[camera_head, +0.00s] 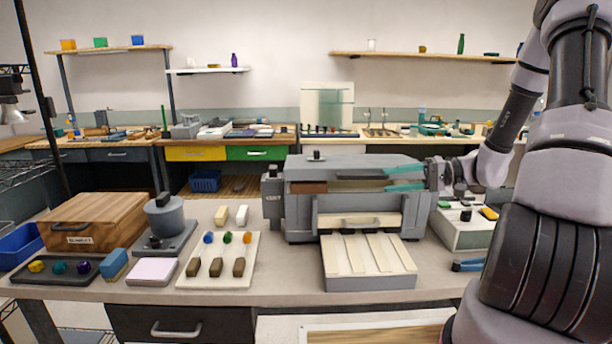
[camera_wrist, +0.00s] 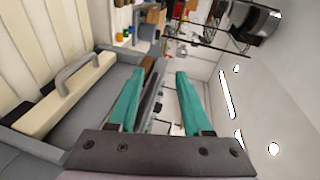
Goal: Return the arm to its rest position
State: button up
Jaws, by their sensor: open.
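My gripper (camera_head: 405,179) has two teal fingers, one above the other and spread apart, at the right end of the grey machine (camera_head: 300,211) in the head view. It points left, and nothing shows between the fingers. In the wrist view my gripper (camera_wrist: 158,100) also shows open and empty, with the machine's grey body and pale handled panel (camera_wrist: 70,95) beside it on the left. My arm reaches in from the right side of the head view. Whether the fingers touch the machine, I cannot tell.
A slatted tray (camera_head: 368,283) juts from the machine's front. A white board (camera_head: 217,282) with brown blocks and coloured pieces lies left of it. A wooden box (camera_head: 95,222) and a grey pot (camera_head: 165,217) stand further left. A pale box (camera_head: 465,235) stands near my arm.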

jog(key=s+r+m+t+h, duration=0.3)
jog(key=s+r+t+h, duration=0.1)
jog(key=s+r+h, duration=0.9)
jog(key=s+r, duration=0.4)
jog(key=r, duration=0.2)
jog(key=shift+s+a+r+t+h, duration=0.2)
jog(key=shift+s+r+t+h, duration=0.1)
jog(key=shift+s+r+t, duration=0.1)
